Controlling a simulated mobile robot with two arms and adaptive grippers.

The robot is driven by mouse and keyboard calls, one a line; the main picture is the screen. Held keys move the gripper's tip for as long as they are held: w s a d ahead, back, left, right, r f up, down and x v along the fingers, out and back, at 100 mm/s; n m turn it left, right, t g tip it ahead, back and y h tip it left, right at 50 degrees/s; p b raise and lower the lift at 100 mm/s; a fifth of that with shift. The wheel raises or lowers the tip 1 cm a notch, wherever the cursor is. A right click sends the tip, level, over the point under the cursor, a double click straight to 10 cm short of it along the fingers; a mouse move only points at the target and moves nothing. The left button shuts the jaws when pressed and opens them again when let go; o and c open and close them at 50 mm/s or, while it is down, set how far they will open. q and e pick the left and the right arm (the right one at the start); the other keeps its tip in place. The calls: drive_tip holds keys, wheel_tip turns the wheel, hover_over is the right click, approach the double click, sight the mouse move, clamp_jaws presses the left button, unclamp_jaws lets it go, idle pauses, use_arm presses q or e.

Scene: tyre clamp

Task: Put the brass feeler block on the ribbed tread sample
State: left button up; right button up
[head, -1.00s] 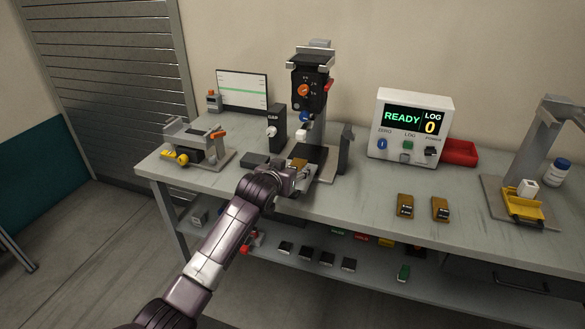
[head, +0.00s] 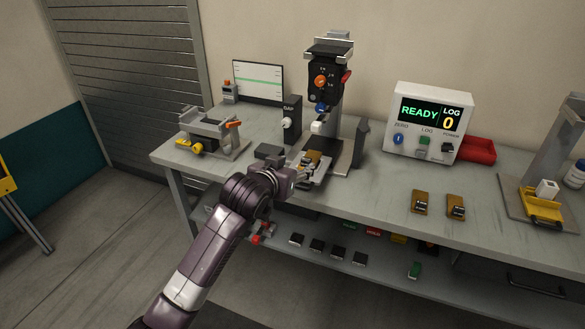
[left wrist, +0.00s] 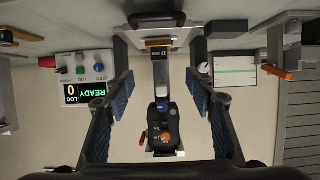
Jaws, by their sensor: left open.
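A brass block (head: 314,157) is at the front of the black press stand in the head view. It also shows as a labelled brass piece in the left wrist view (left wrist: 160,49). My left gripper (head: 311,172) is open at this block, and my arm partly hides it. In the left wrist view my gripper (left wrist: 159,60) has its blue-padded fingers apart, one to each side of the block. Whether they touch it I cannot tell. Two more brass-coloured blocks (head: 420,202) (head: 456,206) lie on the right of the bench. I cannot make out clear tread ribs. My right gripper is not in view.
The press head (head: 323,80) stands above the stand. A GAP post (head: 291,119) is left of it. A clamp fixture (head: 212,134) is at left. Bare bench lies right of the stand.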

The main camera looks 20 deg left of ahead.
use_arm(q)
drive_tip(key=shift+v, duration=0.75)
drive_tip(key=s+d+f+g, duration=0.1)
drive_tip(key=s+f, duration=0.3)
drive_tip(key=f, duration=0.7)
drive_tip(key=s+d+f+m+g, duration=0.1)
drive_tip(key=s+f, duration=0.2)
drive_tip(key=f, duration=0.7)
drive_tip(key=s+d+f+g, duration=0.15)
drive_tip(key=s+f, duration=0.25)
drive_tip(key=f, duration=0.7)
drive_tip(key=s+a+f+g, duration=0.2)
drive_tip(key=s+f+g, duration=0.2)
drive_tip(key=s+f, duration=1.4)
drive_tip(key=s+f+g, duration=0.1)
drive_tip(key=s+f, duration=0.4)
drive_tip(key=s, duration=0.5)
drive_tip(key=s+a+f+g, duration=0.1)
drive_tip(key=s+f, duration=0.4)
drive_tip(key=s, duration=0.5)
drive_tip(key=s+a+f+m+g, duration=0.1)
drive_tip(key=s+f+g, duration=0.2)
drive_tip(key=s, duration=0.6)
wheel_tip(320, 180, down, 3)
drive_tip(key=shift+s+r, duration=0.15)
drive_tip(key=shift+s, duration=0.25)
